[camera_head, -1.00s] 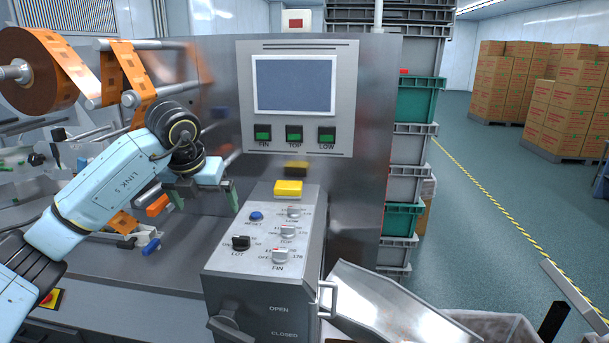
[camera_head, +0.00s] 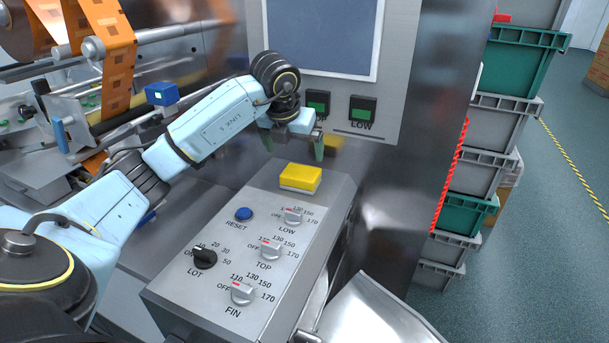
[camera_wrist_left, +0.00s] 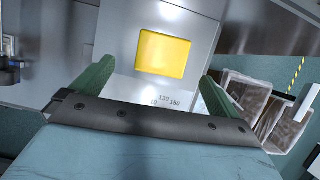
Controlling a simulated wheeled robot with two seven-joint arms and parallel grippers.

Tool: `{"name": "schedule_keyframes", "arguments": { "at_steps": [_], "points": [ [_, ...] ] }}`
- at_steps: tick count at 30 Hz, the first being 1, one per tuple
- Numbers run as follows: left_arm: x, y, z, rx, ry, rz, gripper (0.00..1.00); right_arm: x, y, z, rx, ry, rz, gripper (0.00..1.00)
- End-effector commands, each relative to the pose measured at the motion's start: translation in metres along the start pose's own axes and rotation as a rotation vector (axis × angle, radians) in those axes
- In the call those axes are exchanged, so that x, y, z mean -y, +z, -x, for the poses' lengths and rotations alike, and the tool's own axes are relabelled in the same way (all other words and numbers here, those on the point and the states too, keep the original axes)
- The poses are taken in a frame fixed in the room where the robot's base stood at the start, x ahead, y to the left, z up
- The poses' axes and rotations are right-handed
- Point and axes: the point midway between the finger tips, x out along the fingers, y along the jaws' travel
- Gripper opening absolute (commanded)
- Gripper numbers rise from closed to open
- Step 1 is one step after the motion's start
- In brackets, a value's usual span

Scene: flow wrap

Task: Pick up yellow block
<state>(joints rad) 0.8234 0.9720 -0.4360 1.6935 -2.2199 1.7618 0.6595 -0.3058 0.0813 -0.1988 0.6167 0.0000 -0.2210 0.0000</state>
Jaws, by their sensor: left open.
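The yellow block (camera_head: 300,178) lies on the far end of the top of the grey control box (camera_head: 225,270), behind the LOW knob. My left gripper (camera_head: 293,146) hangs above and just behind the block in the head view, fingers pointing down, open and empty. In the left wrist view the yellow block (camera_wrist_left: 163,54) shows between and beyond the two green fingertips of the left gripper (camera_wrist_left: 157,80), not touching them. My right gripper is in neither view.
The control box carries knobs and a blue RESET button (camera_head: 243,214). Behind it stands the metal machine panel with a screen (camera_head: 325,35). Stacked crates (camera_head: 485,150) stand at the right. A metal chute (camera_head: 375,315) is at the lower right.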

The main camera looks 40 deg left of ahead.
Motion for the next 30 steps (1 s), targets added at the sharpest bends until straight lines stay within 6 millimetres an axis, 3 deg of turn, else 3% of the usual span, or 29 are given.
{"name": "schedule_keyframes", "arguments": {
  "at_steps": [3, 11, 21, 30],
  "points": [
    [0.001, -0.001, -0.022, -0.002, -0.001, 0.0, 1.0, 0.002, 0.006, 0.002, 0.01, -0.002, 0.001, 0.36],
    [0.002, -0.001, -0.042, 0.0, -0.001, -0.002, 1.0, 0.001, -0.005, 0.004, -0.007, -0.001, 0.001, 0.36],
    [0.006, -0.006, -0.086, 0.0, -0.001, 0.0, 1.0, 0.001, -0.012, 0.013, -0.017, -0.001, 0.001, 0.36],
    [0.005, -0.006, -0.09, 0.001, 0.0, 0.0, 0.97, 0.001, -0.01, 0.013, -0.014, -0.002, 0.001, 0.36]
  ]
}}
